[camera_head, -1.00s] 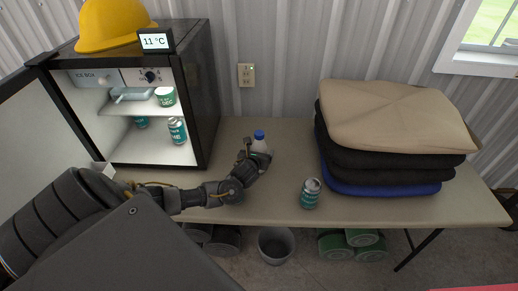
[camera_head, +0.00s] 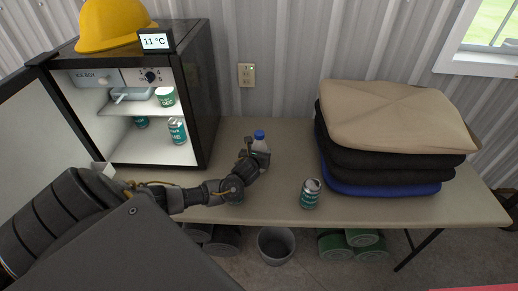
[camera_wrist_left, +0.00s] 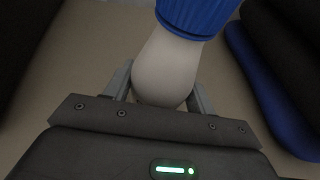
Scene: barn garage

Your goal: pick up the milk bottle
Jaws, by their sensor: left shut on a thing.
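The milk bottle (camera_head: 261,143), pale with a blue cap, stands upright on the table beside the open fridge. My left gripper (camera_head: 254,155) reaches it from the left and is shut on its body below the cap. In the left wrist view the pale bottle (camera_wrist_left: 168,68) sits between the two fingers of my left gripper (camera_wrist_left: 160,88), with its blue cap at the top edge. The lower part of the bottle is hidden by the gripper. My right gripper does not show.
The open fridge (camera_head: 205,85) stands left, with cans and a tub inside and a yellow helmet (camera_head: 112,24) on top. A can (camera_head: 310,194) stands on the table (camera_head: 400,208) to the right. Folded cloths (camera_head: 392,120) are stacked further right. A bin (camera_head: 276,246) stands below.

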